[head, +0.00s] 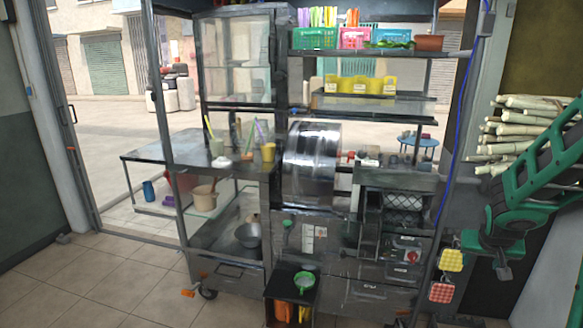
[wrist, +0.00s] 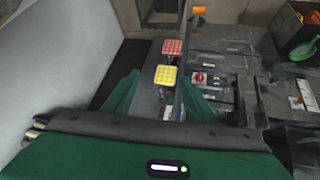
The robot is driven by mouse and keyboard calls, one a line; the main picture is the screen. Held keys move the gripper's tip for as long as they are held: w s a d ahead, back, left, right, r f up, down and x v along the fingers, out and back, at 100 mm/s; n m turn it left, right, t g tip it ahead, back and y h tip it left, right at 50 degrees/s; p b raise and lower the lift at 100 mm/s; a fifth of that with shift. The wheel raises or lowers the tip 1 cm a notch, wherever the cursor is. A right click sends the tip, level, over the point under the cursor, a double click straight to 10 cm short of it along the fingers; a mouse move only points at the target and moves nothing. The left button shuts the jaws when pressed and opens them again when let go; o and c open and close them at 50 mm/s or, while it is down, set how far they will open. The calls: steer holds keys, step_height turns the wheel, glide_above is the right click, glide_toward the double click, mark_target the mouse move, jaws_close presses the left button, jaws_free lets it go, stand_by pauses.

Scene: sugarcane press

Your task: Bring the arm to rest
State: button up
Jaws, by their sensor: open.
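My arm (head: 545,160), green with dark joints, is bent at the right side of the head view. My gripper (head: 500,270) hangs from it, to the right of the metal press cart (head: 365,290). In the wrist view my gripper (wrist: 157,98) has its two green fingers spread apart, with nothing seen held between them. A yellow checkered pad (head: 452,260) and a red checkered pad (head: 440,292) are at the cart's right side, left of my gripper. In the wrist view the yellow pad (wrist: 165,75) and red pad (wrist: 173,47) show beyond the fingers.
Stacked sugarcane (head: 515,130) lies behind my arm at the right. A pale wall (wrist: 50,70) is close on the left of the wrist view. A box with a green strainer (head: 304,281) stands before the cart. The tiled floor (head: 95,285) at left is clear.

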steer(key=s+a+r+g+y, duration=0.1)
steer(key=s+a, duration=0.3)
steer(key=s, duration=0.6)
steer(key=s+a+r+g+y, duration=0.2)
steer(key=s+a+r, duration=0.2)
steer(key=s, duration=0.6)
steer(key=s+a+r+m+g+y, duration=0.1)
steer(key=s+a, duration=0.4)
steer(key=s, duration=0.5)
steer(key=shift+s+r+g+y, duration=0.3)
steer(key=shift+r+g+y, duration=0.1)
steer(key=shift+r+g, duration=0.4)
steer(key=shift+w+f, duration=0.25)
steer(key=shift+w, duration=0.35)
